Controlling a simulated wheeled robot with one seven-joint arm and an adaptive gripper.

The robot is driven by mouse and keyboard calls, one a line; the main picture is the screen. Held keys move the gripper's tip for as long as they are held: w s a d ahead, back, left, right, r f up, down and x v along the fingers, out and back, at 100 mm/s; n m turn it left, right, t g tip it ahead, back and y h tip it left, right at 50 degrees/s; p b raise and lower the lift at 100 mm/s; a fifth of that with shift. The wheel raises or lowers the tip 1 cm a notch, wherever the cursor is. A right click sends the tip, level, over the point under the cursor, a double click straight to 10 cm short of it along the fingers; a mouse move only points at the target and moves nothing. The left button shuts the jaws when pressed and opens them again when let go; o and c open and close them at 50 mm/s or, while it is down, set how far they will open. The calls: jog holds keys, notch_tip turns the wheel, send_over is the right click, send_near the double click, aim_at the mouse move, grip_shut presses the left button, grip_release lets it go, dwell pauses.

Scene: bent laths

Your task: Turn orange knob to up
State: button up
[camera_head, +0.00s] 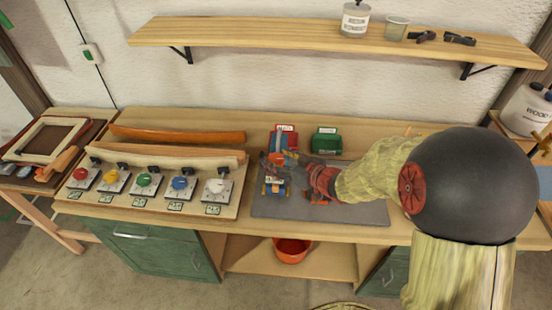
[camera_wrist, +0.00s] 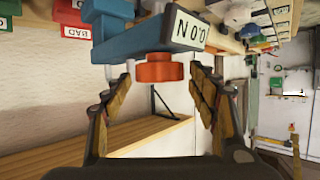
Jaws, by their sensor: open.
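An orange knob (camera_head: 112,177) sits second from the left on the panel in the head view, on a pale plate. Its pointing direction is too small to tell. My gripper (camera_head: 277,166) is well to its right, over the grey mat. In the wrist view my gripper (camera_wrist: 160,90) is open, its fingers spread wide. A blue device (camera_wrist: 130,37) with an orange-red round part (camera_wrist: 158,68) and a white lettered label shows between and beyond the fingertips. I cannot tell whether the fingers touch it. The panel's orange knob is not clearly visible in the wrist view.
Red (camera_head: 79,174), green (camera_head: 143,179), blue (camera_head: 179,183) and white (camera_head: 216,185) knobs share the panel. Curved laths (camera_head: 165,151) lie behind them. A red box and a green box (camera_head: 326,141) stand behind the mat (camera_head: 350,210).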

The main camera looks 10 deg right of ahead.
jog(key=v, duration=1)
jog(key=shift+s+d, duration=0.15)
jog(key=shift+s, duration=0.1)
jog(key=shift+r, duration=0.15)
jog(key=d+f+m+g+h, duration=0.1)
jog(key=d+f+h, duration=0.35)
jog(key=d, duration=0.25)
jog(key=s+d+m+g+h, duration=0.45)
jog(key=s+d, duration=0.35)
jog(key=d, duration=0.2)
jog(key=s+a+r+y, duration=0.1)
jog(key=s+a+r, duration=0.5)
jog(key=a, duration=0.3)
jog(key=s+a+r+g+y, duration=0.1)
jog(key=s+a+r+y, duration=0.1)
jog(key=s+a+r, duration=0.5)
jog(key=a+r, duration=0.1)
jog(key=a, duration=0.2)
jog(key=shift+r, duration=0.4)
